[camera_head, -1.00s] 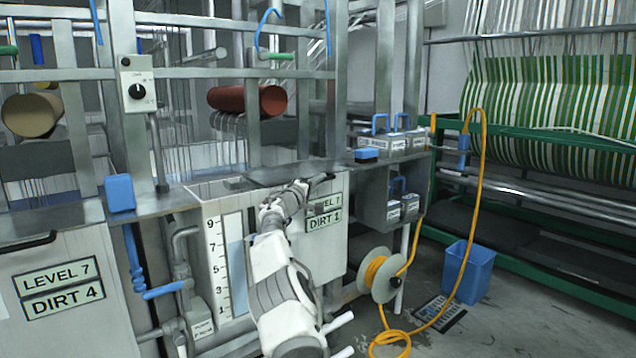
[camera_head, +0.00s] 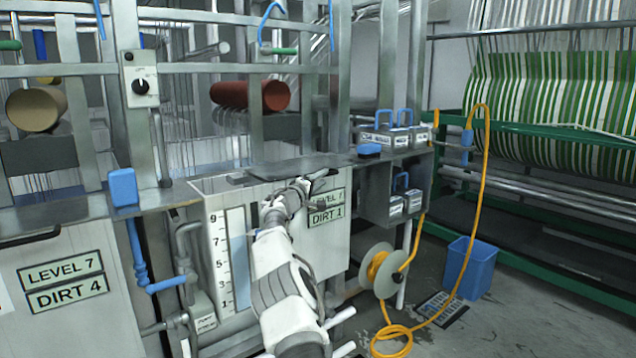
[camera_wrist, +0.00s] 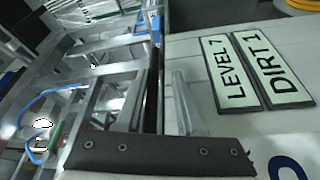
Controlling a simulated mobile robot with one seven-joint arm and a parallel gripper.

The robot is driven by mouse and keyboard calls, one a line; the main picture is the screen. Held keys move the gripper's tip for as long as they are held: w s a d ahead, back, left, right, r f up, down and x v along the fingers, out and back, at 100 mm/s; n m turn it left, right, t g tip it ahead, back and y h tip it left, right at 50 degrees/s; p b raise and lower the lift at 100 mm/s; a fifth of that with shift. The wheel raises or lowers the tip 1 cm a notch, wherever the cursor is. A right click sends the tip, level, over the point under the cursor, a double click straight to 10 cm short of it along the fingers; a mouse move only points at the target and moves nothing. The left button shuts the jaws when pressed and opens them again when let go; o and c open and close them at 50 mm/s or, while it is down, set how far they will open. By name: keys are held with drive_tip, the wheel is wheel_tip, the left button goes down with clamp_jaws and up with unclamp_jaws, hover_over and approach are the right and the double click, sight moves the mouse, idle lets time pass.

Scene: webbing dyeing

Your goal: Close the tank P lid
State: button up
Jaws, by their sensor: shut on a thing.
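A tank (camera_head: 335,245) with plates reading LEVEL 7 and DIRT 1 stands mid-picture in the head view; no letter P is legible. Its dark lid (camera_head: 285,170) lies about flat over the tank top; I cannot tell whether it is fully down. My gripper (camera_head: 312,187) is at the tank's upper front edge, shut on the dark lid handle (camera_head: 325,173). My arm hides part of the tank front; the fingertips' contact is unclear.
A neighbouring tank (camera_head: 85,325) marked DIRT 4 stands left. A metal frame with a red roller (camera_head: 250,96) rises behind. To the right are a shelf with labelled boxes (camera_head: 395,138), an orange hose reel (camera_head: 378,270) and a blue bin (camera_head: 468,268). Some floor there is clear.

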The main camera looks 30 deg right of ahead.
drive_tip(key=shift+a+f, duration=0.1)
drive_tip(key=shift+f, duration=0.1)
drive_tip(key=b+v, duration=0.2)
drive_tip(key=v, duration=1.5)
drive_tip(key=shift+a, duration=0.15)
drive_tip(key=shift+s+r, duration=0.1)
drive_tip(key=shift+r, duration=0.05)
